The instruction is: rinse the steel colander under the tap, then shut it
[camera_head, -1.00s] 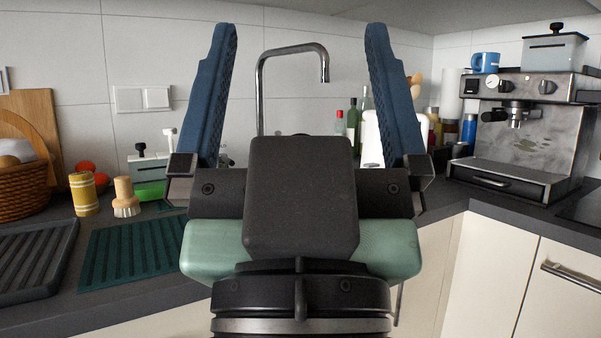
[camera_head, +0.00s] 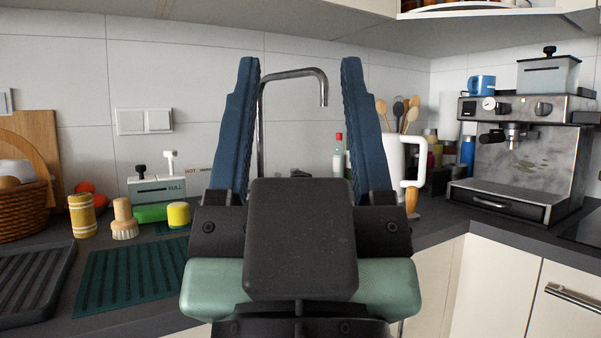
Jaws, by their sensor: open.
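My gripper (camera_head: 301,75) is open and empty, its two blue fingers pointing up in the middle of the head view. The steel tap (camera_head: 292,74) stands behind it; its bent spout shows between the fingers. The tap's lower part and the sink are hidden behind my gripper. I cannot make out the steel colander. I cannot tell whether water runs.
A green drying mat (camera_head: 130,274) and a dark ridged tray (camera_head: 35,280) lie at left. A brush (camera_head: 124,220), yellow cups and a basket (camera_head: 22,205) stand behind. A white jug (camera_head: 397,160) and a coffee machine (camera_head: 525,150) stand at right.

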